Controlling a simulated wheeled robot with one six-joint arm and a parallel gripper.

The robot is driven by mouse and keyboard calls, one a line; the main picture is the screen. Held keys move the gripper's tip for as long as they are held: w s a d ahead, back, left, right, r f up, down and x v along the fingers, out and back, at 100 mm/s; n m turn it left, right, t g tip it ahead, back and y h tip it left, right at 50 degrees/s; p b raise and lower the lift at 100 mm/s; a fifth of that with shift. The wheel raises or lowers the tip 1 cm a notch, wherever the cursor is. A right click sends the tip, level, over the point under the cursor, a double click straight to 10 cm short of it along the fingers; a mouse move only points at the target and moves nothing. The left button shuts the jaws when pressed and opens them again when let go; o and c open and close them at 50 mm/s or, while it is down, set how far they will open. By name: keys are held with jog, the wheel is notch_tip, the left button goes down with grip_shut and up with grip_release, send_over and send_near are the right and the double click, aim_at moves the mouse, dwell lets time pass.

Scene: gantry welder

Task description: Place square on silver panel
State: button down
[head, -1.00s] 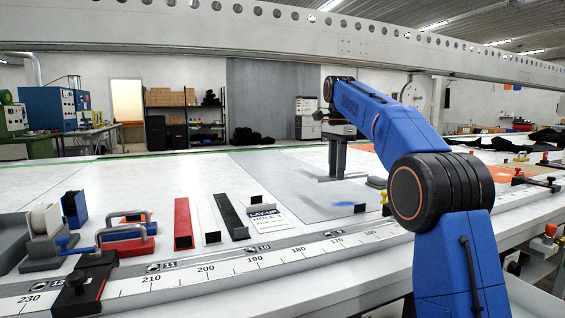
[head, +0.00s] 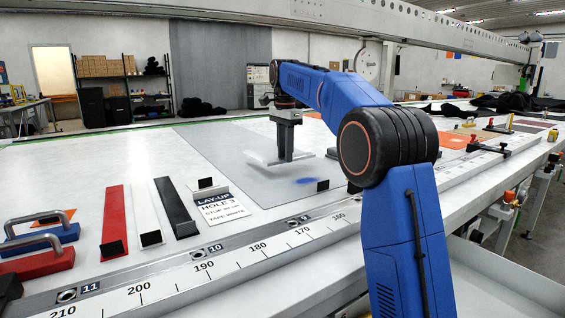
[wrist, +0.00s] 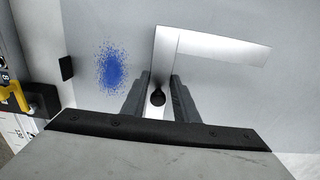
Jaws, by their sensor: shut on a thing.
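The square (wrist: 163,62) is a thin, pale metal L in the wrist view, with a long arm reaching right (wrist: 235,50). My gripper (wrist: 157,95) is shut on it near a dark round knob. In the head view my gripper (head: 286,152) points down over the silver panel (head: 215,150), a flat grey sheet on the table. The square shows there as a faint pale shape (head: 262,160) at the fingertips, low over the panel. I cannot tell whether it touches the panel. Part of it is hidden by the fingers.
A blue speckled patch (head: 306,181) marks the panel beside my gripper. A small black stop (head: 323,185) stands at the panel's front edge. Red (head: 113,215) and black (head: 176,206) bars and a lay-up card (head: 216,207) lie left. A numbered rail (head: 215,265) runs along the front.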

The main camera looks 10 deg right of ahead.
jog(key=shift+f, duration=2)
jog(key=c, duration=1.4)
grip_release()
jog(key=shift+f, duration=0.1)
notch_tip(320, 180, up, 12)
jog(key=shift+r, duration=0.1)
